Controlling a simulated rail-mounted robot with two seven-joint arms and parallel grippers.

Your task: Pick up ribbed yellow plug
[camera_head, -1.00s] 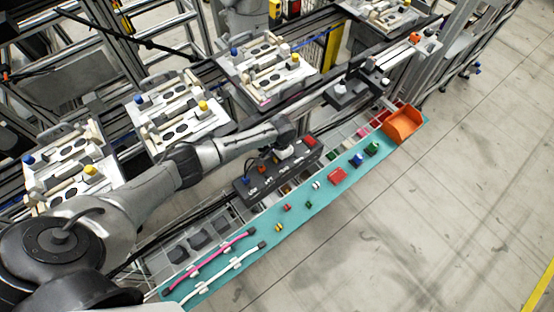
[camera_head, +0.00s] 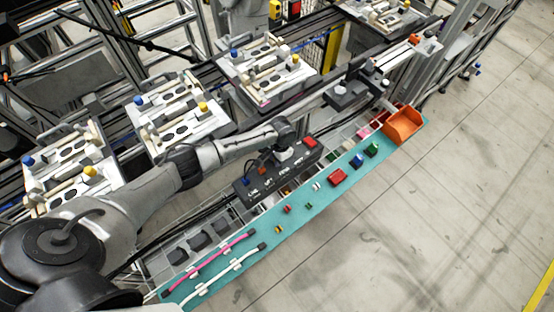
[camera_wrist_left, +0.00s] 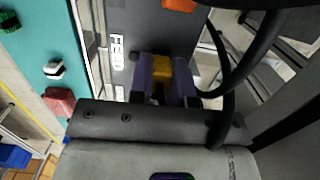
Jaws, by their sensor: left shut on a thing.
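The yellow plug (camera_wrist_left: 161,68) shows in the left wrist view between the two purple fingers of my left gripper (camera_wrist_left: 166,75). The gripper is shut on it, over the dark box (camera_wrist_left: 130,18) with white lettering. The fingers cover its sides, and its ribs are too small to make out. In the head view my left gripper (camera_head: 282,156) points down at the dark box (camera_head: 250,192), and the plug cannot be made out there. I cannot tell whether the plug touches the box. My right gripper is not in view.
A teal strip (camera_head: 235,240) beside the box carries cables, small coloured parts and a red block (camera_head: 337,177). An orange bin (camera_head: 403,124) stands at its far end. Pallet fixtures (camera_head: 180,115) line the rails behind. A black cable (camera_wrist_left: 232,75) hangs close to my left gripper.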

